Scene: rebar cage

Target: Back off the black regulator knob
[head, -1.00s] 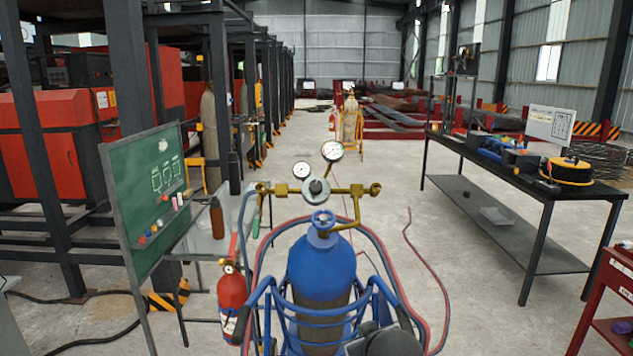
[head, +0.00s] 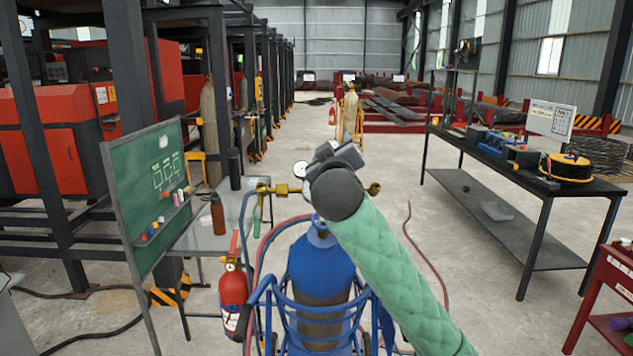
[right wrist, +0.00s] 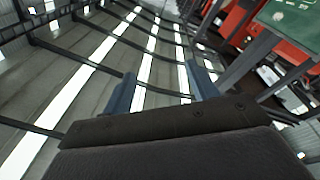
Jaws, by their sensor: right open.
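The blue cylinder (head: 318,262) stands upright in its blue cart in the head view. The brass regulator shows only at its left outlet (head: 270,189) and right end (head: 373,189), plus one white gauge (head: 300,170). My right forearm and wrist cover its middle, so the black knob is hidden. My right gripper (head: 338,157) is over the regulator in the picture. Its distance from the knob cannot be told. In the right wrist view its two blue-grey fingers (right wrist: 160,82) are apart with nothing between them. My left gripper is not in view.
A blue valve handwheel (head: 320,226) sits partly hidden below my wrist. Hoses loop beside the cylinder. A fire extinguisher (head: 233,298), a green board (head: 160,190) and a small table (head: 205,240) stand left. A long black workbench (head: 545,187) stands right.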

